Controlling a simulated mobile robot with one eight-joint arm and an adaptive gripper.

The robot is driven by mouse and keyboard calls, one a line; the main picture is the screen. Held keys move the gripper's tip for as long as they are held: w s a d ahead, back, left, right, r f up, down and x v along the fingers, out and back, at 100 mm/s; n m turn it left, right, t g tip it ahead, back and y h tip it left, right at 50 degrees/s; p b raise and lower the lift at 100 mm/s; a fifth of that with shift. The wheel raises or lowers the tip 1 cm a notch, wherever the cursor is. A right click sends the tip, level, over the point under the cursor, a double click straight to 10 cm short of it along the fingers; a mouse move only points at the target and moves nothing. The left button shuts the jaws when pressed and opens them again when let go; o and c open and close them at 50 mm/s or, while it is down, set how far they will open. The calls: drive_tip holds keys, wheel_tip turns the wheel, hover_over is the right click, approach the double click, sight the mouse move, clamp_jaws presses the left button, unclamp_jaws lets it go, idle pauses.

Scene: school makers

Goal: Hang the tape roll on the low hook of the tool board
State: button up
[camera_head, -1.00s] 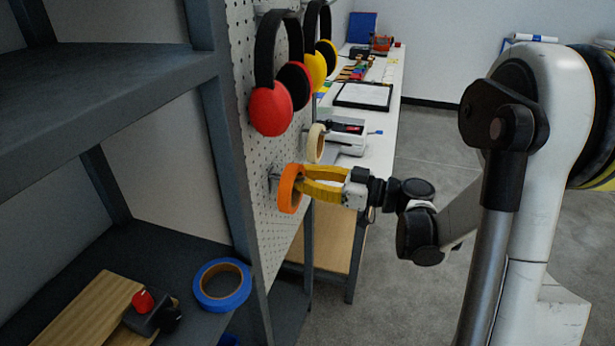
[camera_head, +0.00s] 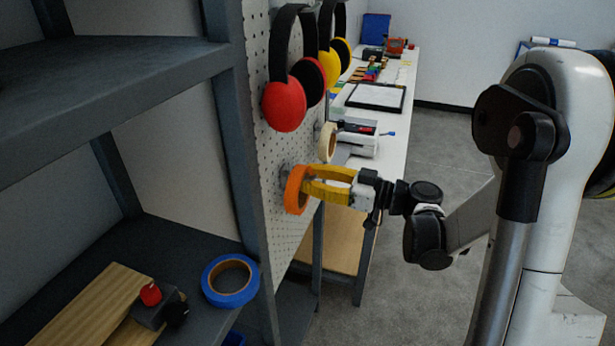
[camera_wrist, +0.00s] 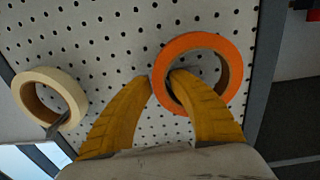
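The orange tape roll (camera_head: 297,190) is upright at the white perforated tool board (camera_head: 283,226), low on it, below the red earmuffs. Grey metal, perhaps a hook (camera_head: 284,171), shows just behind its upper left edge; I cannot tell whether the roll hangs on it. My gripper (camera_head: 308,186) reaches it from the right. In the wrist view my gripper (camera_wrist: 162,78) has one yellow finger outside the orange roll (camera_wrist: 229,62) and one in its hole, pinching the rim between them. The roll hides any hook behind it there.
A cream tape roll (camera_head: 328,142) hangs higher on the board and shows at left in the wrist view (camera_wrist: 66,88). Red earmuffs (camera_head: 285,106) and yellow earmuffs (camera_head: 330,68) hang above. A blue tape roll (camera_head: 230,281) lies on the grey shelf (camera_head: 190,250). A white worktable (camera_head: 398,120) stands behind.

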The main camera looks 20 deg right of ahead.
drive_tip(key=shift+o, duration=0.5)
drive_tip(key=shift+s+d, duration=0.2)
drive_tip(key=shift+d, duration=0.1)
drive_tip(key=v, duration=1.1)
drive_tip(key=s+a+f+m+g+h, duration=0.4)
drive_tip(key=a+m+h, duration=0.2)
drive_tip(key=a, duration=0.4)
drive_tip(key=s+d+f+m+h, duration=0.1)
drive_tip(key=s+m+h, duration=0.3)
drive_tip(key=s+h, duration=0.4)
drive_tip(key=shift+s+d, duration=0.55)
drive_tip(key=shift+s, duration=0.65)
